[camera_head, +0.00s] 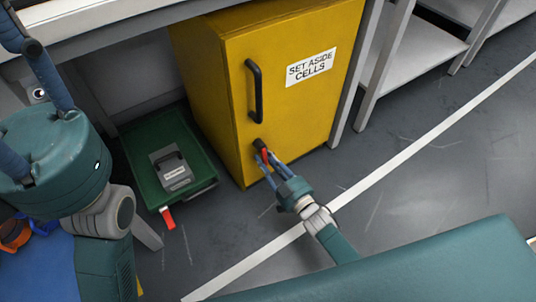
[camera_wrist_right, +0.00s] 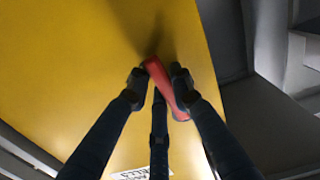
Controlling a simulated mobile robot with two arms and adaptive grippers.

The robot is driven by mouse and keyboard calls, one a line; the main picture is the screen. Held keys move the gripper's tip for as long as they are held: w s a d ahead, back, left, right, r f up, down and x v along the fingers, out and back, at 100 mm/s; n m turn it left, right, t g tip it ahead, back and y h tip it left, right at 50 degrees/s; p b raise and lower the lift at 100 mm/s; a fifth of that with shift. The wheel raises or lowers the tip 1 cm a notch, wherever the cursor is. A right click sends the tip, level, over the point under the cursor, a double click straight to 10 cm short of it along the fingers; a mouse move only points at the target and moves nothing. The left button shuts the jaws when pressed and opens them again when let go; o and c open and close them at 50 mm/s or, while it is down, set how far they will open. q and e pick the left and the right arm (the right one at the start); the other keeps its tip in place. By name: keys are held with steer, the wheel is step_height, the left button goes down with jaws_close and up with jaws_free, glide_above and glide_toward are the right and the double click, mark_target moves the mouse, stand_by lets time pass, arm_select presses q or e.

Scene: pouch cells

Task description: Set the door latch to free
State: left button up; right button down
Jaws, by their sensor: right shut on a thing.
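The lever slants down to the right there. My left gripper (camera_head: 35,62) is at the left edge, away from the cabinet, its fingertips cut off.
A green tray (camera_head: 140,185) on the floor left of the cabinet holds a grey box (camera_head: 172,170) with a handle. A red tag (camera_head: 167,218) sits at its front. White shelving (camera_head: 425,45) stands to the right. The floor before the cabinet is open, with a white line (camera_head: 400,165).

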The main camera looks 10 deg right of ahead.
steer(key=shift+a+f, duration=0.1)
stand_by(0.4)
steer(key=c, duration=1.5)
jaws_free()
steer(key=v, duration=1.2)
steer(key=shift+s, duration=0.1)
